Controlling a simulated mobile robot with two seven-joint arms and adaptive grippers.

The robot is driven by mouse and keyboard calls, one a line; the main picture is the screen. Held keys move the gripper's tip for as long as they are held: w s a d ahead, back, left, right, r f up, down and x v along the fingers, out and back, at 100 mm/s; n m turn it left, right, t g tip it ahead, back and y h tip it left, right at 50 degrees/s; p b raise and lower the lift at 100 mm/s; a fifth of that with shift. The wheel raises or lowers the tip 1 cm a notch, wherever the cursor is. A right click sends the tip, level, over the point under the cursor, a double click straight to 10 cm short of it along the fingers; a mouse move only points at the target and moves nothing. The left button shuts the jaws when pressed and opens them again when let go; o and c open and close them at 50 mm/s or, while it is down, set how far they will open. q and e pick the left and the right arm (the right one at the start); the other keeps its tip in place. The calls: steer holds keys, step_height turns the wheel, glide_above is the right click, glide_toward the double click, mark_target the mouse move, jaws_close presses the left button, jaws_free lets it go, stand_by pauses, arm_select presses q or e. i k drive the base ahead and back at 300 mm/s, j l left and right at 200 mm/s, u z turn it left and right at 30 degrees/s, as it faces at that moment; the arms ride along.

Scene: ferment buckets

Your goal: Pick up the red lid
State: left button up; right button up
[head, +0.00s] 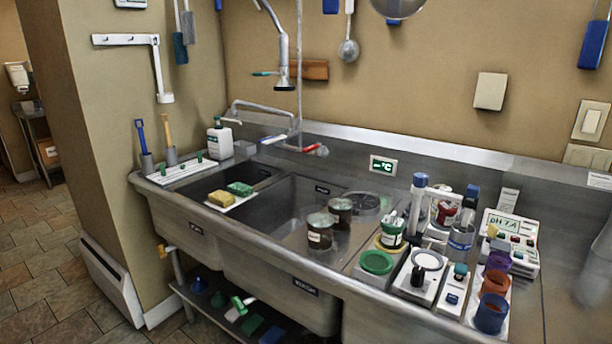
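A red round piece (446,212), possibly the red lid, is among the crowded items at the right of the steel counter. Bottles and tools in front partly hide it, and I cannot tell whether it sits on a container. An orange-red round piece (495,281) stands in a row at the counter's front right, between a purple one (497,262) and a blue one (490,313). A green round lid (376,262) lies flat left of them. Neither of my grippers is in view.
The steel sink (290,215) has two basins, with two jars (320,232) standing at its right. A small scale-like device (417,278), bottles (461,240) and a pH meter (508,228) crowd the counter. Bare floor (60,260) shows at the left.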

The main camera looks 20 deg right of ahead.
mark_target(449, 208)
steer(key=z, duration=1.35)
